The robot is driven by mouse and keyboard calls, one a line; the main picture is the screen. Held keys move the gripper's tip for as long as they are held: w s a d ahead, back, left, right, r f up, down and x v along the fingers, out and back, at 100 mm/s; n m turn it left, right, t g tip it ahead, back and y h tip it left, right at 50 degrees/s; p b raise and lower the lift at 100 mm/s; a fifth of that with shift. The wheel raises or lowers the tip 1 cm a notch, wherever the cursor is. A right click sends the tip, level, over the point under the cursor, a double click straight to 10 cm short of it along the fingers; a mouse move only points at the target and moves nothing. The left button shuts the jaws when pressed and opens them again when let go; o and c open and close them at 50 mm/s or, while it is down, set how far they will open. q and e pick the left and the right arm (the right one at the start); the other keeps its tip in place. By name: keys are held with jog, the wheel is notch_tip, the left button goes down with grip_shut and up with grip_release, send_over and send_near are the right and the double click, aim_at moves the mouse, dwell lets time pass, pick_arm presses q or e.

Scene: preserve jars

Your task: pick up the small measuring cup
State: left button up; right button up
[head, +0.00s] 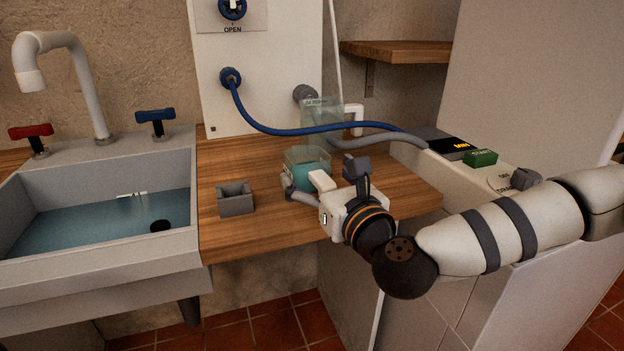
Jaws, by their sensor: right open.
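A small clear square cup (303,158) with teal contents stands on the wooden counter; it looks like the small measuring cup. My right gripper (318,174) is open at its near right side. One finger shows at the cup's lower left and another part of the gripper rises to its right. The cup's lower right is hidden behind the gripper. I cannot tell whether the fingers touch it. A taller clear container (322,112) with a white handle and a label stands behind it. My left gripper is not in view.
A small grey open square box (236,199) sits on the counter (265,229) to the left. A sink (100,258) with water is further left. A blue hose (290,131) and a grey hose (372,138) run behind the cup. A machine with a green button (480,158) stands right.

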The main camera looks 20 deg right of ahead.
aim_at(316, 163)
jog(key=w, duration=0.3)
jog(key=shift+w, duration=0.35)
jog(key=c, duration=1.6)
jog(key=shift+r, duration=0.55)
jog(key=shift+c, duration=0.2)
jog(key=r, duration=0.1)
jog(key=s+r+p, duration=0.1)
jog(key=r, duration=0.1)
jog(key=shift+r, duration=0.3)
jog(key=s+r, duration=0.2)
jog(key=s+r+p, duration=0.1)
jog(key=s+r, duration=0.1)
jog(key=r, duration=0.1)
jog(key=s+r+p, duration=0.3)
jog(key=s+p, duration=0.1)
jog(key=s, duration=0.5)
jog(key=shift+d, duration=0.2)
jog(key=o, duration=0.7)
jog(key=shift+r, duration=0.1)
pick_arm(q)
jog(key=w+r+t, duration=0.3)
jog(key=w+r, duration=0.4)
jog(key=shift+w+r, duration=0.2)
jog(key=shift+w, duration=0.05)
pick_arm(e)
jog(key=shift+s, duration=0.1)
jog(key=c, duration=0.3)
